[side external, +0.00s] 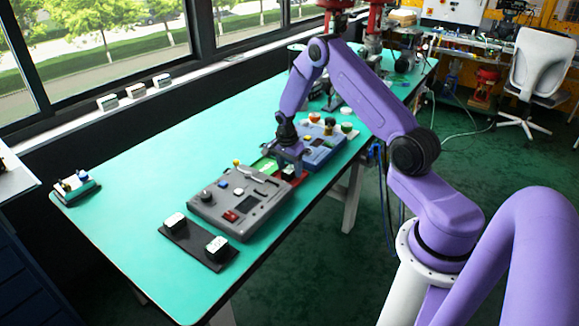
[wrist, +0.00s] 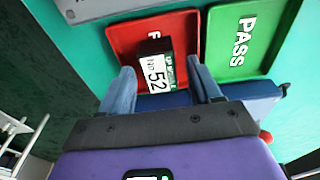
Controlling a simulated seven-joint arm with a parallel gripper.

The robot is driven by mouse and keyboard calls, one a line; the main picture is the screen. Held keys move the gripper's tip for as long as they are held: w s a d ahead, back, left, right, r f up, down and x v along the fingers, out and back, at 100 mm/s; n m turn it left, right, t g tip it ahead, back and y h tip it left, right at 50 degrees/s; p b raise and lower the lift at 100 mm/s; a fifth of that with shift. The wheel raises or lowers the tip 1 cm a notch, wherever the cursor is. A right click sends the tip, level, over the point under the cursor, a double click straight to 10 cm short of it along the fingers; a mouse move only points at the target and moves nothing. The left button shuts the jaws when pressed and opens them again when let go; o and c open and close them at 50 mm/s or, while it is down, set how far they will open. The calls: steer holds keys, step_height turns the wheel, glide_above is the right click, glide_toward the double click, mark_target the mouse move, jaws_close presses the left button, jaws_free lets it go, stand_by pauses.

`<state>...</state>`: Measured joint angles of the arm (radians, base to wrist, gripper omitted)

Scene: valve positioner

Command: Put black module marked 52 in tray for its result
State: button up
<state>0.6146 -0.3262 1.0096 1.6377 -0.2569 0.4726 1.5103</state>
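The black module marked 52 (wrist: 154,72), with a white label on top, is over the red tray (wrist: 122,42) in the wrist view and covers most of its lettering, leaving an F. It appears to lie in the tray, though its underside is hidden. The green tray (wrist: 222,62) marked PASS is beside the red one. My gripper (wrist: 160,66) is open, with a finger on each side of the module and gaps between.
A grey control panel (side external: 239,200) and a blue panel (side external: 322,155) flank the trays. A dark plate (side external: 196,247) with two white-topped modules lies in front of the grey panel. Small round-topped items (side external: 331,122) stand beyond the blue panel. The table's left part is largely clear.

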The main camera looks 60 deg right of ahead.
mark_target(287, 171)
step_height(287, 171, up, 12)
steer(key=a, duration=0.1)
steer(key=s+a+r+n, duration=0.3)
steer(key=s+a+n, duration=0.15)
steer(key=a, duration=0.25)
steer(key=s+a+r+n, duration=0.3)
steer(key=a+n, duration=0.2)
steer(key=a, duration=0.3)
steer(key=s+a+r+n, duration=0.3)
steer(key=a+n, duration=0.2)
steer(key=a, duration=0.2)
steer(key=s+a+r+n+y, duration=0.1)
steer(key=s+a+n, duration=0.1)
steer(key=s+n, duration=0.6)
steer(key=s+a+r+n, duration=0.2)
steer(key=s+n, duration=0.6)
steer(key=s, duration=0.7)
steer(key=shift+s+y, duration=0.3)
steer(key=shift+y, duration=0.1)
